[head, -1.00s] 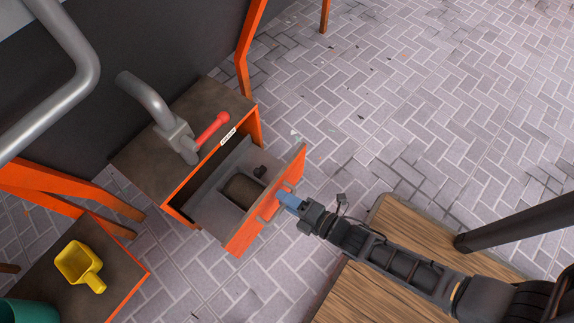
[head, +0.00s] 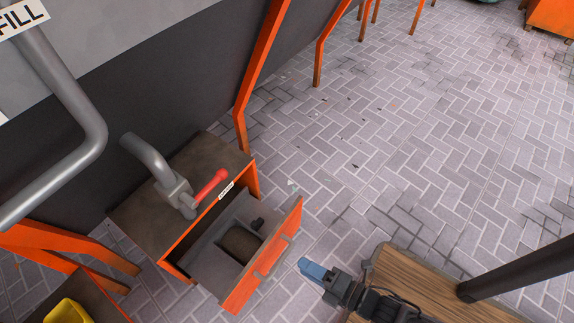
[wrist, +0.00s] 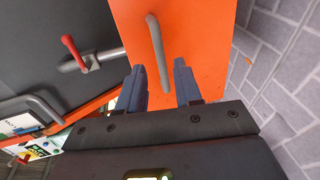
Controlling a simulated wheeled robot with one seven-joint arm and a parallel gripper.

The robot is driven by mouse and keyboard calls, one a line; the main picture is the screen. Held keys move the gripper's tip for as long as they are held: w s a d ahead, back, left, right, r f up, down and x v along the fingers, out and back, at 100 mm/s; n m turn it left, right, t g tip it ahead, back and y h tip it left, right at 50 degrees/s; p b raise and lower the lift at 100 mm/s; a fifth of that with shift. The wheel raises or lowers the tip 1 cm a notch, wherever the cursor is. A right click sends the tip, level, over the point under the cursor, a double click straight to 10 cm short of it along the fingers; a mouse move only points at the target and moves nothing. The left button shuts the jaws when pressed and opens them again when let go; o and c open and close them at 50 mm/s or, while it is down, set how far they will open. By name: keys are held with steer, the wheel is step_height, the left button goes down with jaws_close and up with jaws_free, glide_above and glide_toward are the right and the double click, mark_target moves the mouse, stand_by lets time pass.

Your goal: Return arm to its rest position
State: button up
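My gripper (head: 312,270) is in the lower middle of the head view, to the right of the orange drawer front and apart from it. In the wrist view its two blue-grey fingers (wrist: 158,88) are spread open with nothing between them. The grey bar handle (wrist: 158,52) of the orange drawer front (wrist: 190,35) lies ahead of the fingers.
The cabinet (head: 195,165) has a grey pipe with a red-handled valve (head: 210,187) above it. A wooden platform (head: 440,280) is at the lower right. A yellow scoop (head: 68,312) is at the lower left. Brick floor (head: 420,130) lies open to the right.

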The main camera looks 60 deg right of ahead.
steer(key=s+r+m, duration=0.3)
steer(key=r+m, duration=0.2)
steer(key=r, duration=0.3)
steer(key=s+r+m, duration=0.4)
steer(key=r+m, duration=0.1)
steer(key=r, duration=0.3)
step_height(320, 180, up, 43)
steer(key=s+a+m+p, duration=0.1)
steer(key=m+p, duration=0.7)
steer(key=p, duration=1.7)
steer(key=shift+s+a+g, duration=0.35)
steer(key=shift+s+g, duration=0.05)
steer(key=shift+s, duration=0.05)
